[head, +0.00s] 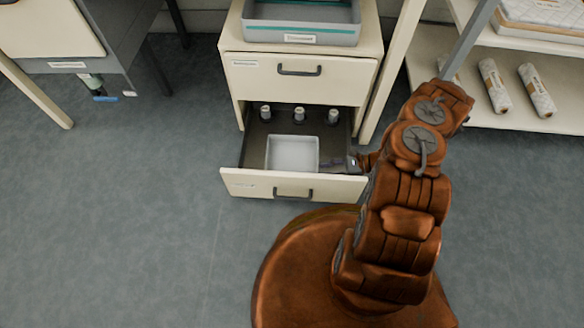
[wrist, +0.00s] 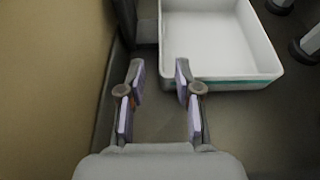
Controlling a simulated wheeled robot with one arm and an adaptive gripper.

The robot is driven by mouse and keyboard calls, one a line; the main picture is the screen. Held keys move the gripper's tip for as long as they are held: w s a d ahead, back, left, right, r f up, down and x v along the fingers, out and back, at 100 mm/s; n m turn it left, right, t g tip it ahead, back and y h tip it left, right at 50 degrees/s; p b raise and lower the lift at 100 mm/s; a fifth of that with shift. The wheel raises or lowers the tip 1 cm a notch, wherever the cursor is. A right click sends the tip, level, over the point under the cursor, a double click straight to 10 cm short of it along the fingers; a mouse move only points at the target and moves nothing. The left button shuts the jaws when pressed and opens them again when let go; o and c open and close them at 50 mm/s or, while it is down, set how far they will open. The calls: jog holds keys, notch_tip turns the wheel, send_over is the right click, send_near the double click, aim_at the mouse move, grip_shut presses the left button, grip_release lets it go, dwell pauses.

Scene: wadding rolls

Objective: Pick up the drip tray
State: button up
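The drip tray looks like the white, shallow, square tray (head: 292,153) lying in the open lower drawer (head: 290,186). In the wrist view its pale inside and teal-striped wall (wrist: 235,82) show just beyond my fingers. My gripper (head: 328,163) is low inside the drawer, right of the tray in the head view. In the wrist view my gripper (wrist: 160,70) is open, with nothing between its fingers. The right fingertip is close to the tray's near corner; I cannot tell if it touches. The left fingertip is beside that corner.
A grey bin (head: 300,25) sits on the cabinet. A shelf (head: 500,105) with wrapped rolls stands at right.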

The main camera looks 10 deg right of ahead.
jog(key=shift+f+b+x, duration=0.15)
jog(key=shift+b+x, duration=0.3)
jog(key=shift+x, duration=0.5)
jog(key=shift+f+b+x, duration=0.15)
jog(key=shift+b+x, duration=0.3)
jog(key=shift+x, duration=0.45)
jog(key=b+x, duration=0.2)
jog(key=x, duration=0.2)
jog(key=shift+r, duration=0.1)
jog(key=shift+c, duration=0.4)
grip_shut()
